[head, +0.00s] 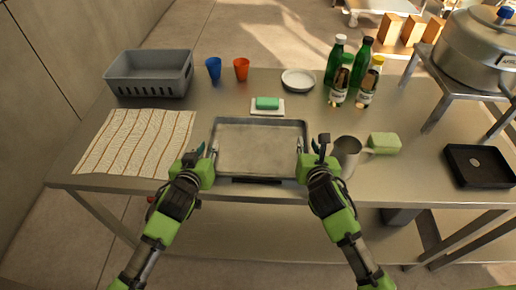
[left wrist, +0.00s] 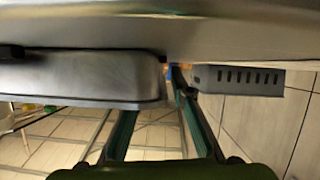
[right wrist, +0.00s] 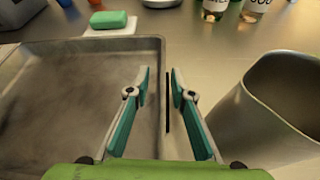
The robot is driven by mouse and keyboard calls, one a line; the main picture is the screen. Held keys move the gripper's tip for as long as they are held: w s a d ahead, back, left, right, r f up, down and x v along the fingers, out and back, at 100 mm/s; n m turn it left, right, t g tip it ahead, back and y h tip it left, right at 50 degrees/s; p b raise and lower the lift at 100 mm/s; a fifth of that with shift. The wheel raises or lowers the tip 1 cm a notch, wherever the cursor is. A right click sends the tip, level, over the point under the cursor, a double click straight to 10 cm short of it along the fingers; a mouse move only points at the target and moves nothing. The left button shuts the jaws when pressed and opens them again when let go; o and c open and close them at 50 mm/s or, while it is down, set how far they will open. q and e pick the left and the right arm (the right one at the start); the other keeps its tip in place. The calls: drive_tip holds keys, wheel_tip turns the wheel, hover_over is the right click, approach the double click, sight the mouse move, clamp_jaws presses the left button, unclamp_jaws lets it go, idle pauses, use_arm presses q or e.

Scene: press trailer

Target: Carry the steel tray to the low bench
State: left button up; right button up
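The steel tray (head: 260,147) lies flat on the metal table in front of me, with nothing in it. My left gripper (head: 201,154) is open at the tray's left end. In the left wrist view its fingers (left wrist: 155,110) lie either side of the tray's end wall (left wrist: 163,75), one partly hidden by the tray. My right gripper (head: 311,148) is open at the right end. In the right wrist view its fingers (right wrist: 160,100) stand either side of the right rim, apart from it. I cannot identify the low bench for certain.
A metal jug (head: 346,153) stands close right of my right gripper, beside a green sponge (head: 384,143). Soap on a white dish (head: 267,104) sits just behind the tray. A striped cloth (head: 135,143) lies left. A low pale surface (head: 377,5) shows at the top edge.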

use_arm(q)
drive_tip(key=shift+w+f, duration=0.15)
drive_tip(key=shift+w, duration=0.2)
use_arm(e)
drive_tip(key=shift+w+f, duration=0.15)
drive_tip(key=shift+w, duration=0.2)
use_arm(q)
clamp_jaws()
use_arm(e)
clamp_jaws()
use_arm(q)
drive_tip(key=shift+r, duration=0.25)
use_arm(e)
drive_tip(key=shift+r, duration=0.2)
